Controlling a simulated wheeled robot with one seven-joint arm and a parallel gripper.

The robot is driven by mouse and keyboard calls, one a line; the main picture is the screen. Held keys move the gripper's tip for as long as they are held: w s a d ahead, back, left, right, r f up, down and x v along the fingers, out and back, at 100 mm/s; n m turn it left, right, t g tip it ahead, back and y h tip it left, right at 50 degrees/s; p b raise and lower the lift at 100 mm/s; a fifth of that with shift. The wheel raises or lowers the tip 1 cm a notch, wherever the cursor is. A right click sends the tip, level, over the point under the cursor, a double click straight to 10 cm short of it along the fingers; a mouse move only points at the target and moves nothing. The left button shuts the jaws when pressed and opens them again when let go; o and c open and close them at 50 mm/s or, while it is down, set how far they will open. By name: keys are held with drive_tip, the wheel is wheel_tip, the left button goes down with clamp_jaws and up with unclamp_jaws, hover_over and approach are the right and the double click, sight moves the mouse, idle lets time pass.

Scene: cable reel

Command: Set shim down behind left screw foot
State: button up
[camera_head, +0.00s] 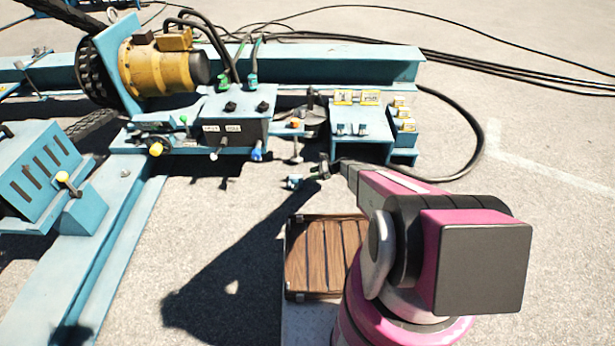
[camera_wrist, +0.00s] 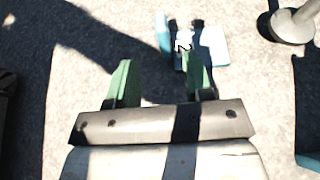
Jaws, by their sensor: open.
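A small light-blue piece, likely the shim (camera_wrist: 216,47), lies on the ground just beyond my gripper in the wrist view. It has a pale flat plate and a raised blue edge at its left. The right fingertip overlaps its near side; I cannot tell if they touch. It is small and teal in the head view (camera_head: 293,182). My gripper (camera_wrist: 158,63) has its green fingers apart, with bare ground between them. A grey screw foot (camera_wrist: 292,24) with a round base stands at the upper right. Another spindle foot (camera_head: 297,156) shows under the machine; I cannot tell which is left.
The blue cable-reel frame (camera_head: 350,58) with a yellow motor (camera_head: 158,68) spans the back. A control box (camera_head: 238,130) and small blue bench (camera_head: 362,124) overhang the area. A wooden-slatted case (camera_head: 318,262) is near my arm. Ground at the right is clear apart from a black cable (camera_head: 478,125).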

drive_tip(key=s+d+r+n+h, duration=0.4)
drive_tip(key=s+r+n, duration=0.2)
drive_tip(key=s+r, duration=0.5)
drive_tip(key=s+d+r+n+h, duration=0.4)
drive_tip(key=s+r, duration=0.7)
drive_tip(key=r, duration=0.6)
drive_tip(key=s+d+r+n+h, duration=0.5)
drive_tip(key=s+r+n, duration=0.3)
drive_tip(key=s+r, duration=0.3)
wheel_tip(320, 180, up, 4)
drive_tip(key=shift+s, duration=0.3)
